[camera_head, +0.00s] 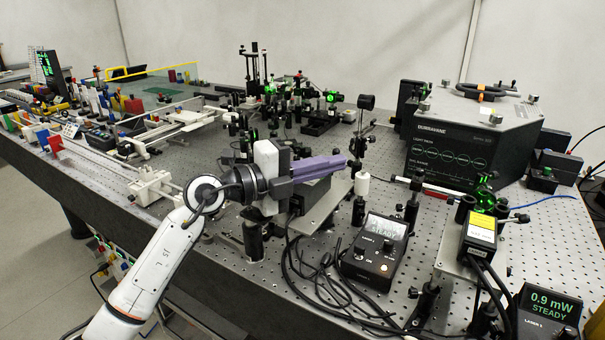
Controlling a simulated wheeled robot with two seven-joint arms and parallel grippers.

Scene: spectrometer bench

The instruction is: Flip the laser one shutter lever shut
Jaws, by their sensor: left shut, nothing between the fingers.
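My left gripper (345,160) reaches in from the lower left, its purple fingers shut with nothing between them, pointing right above the bench. A black laser head with a yellow label (481,231) is at the right, well apart from the gripper. A small dark lever-like part (519,218) sticks out beside it; I cannot tell whether this is the shutter lever or how it is set. A readout (549,305) at the bottom right shows "0.9 mW STEADY" in green above a "LASER" label. My right gripper is not in view.
A meter box (375,247) with cables stands on the perforated bench (330,232), right of my left arm. A large black spectrometer housing (459,140) stands at the back right. Posts and optics crowd the back middle. A white-capped post (361,185) is just beyond the fingertips.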

